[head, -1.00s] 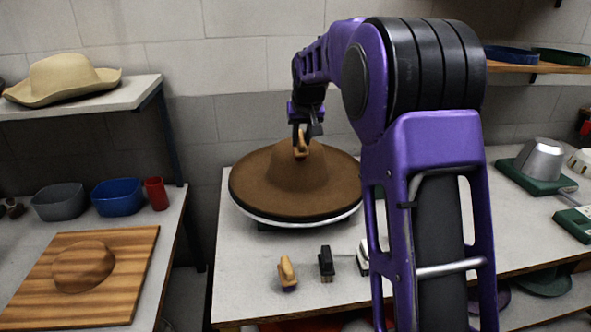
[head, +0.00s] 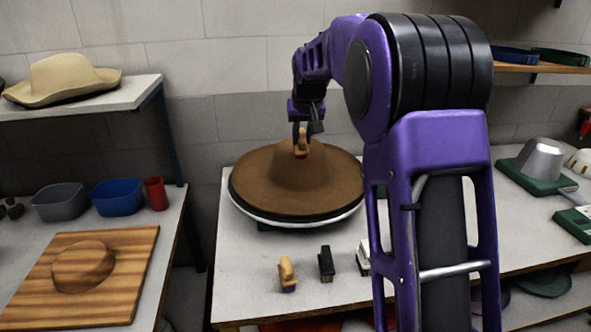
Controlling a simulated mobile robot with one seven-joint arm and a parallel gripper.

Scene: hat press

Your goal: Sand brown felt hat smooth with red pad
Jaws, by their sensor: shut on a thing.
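The brown felt hat (head: 267,187) lies brim down on a round stand with a pale rim (head: 290,222), on the middle table. My gripper (head: 302,133) is above the hat's crown and shut on a wooden-handled pad (head: 301,146). A strip of red shows at the pad's underside. The pad is at the top of the crown; I cannot tell whether it touches the felt. My arm reaches in from the right and hides part of the table.
A wooden-handled pad with a dark blue base (head: 287,274), a black brush (head: 326,264) and a white-and-dark item (head: 363,258) stand before the hat. A straw hat (head: 62,79) sits on the left shelf. Bins and a wooden hat block (head: 84,266) occupy the left table.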

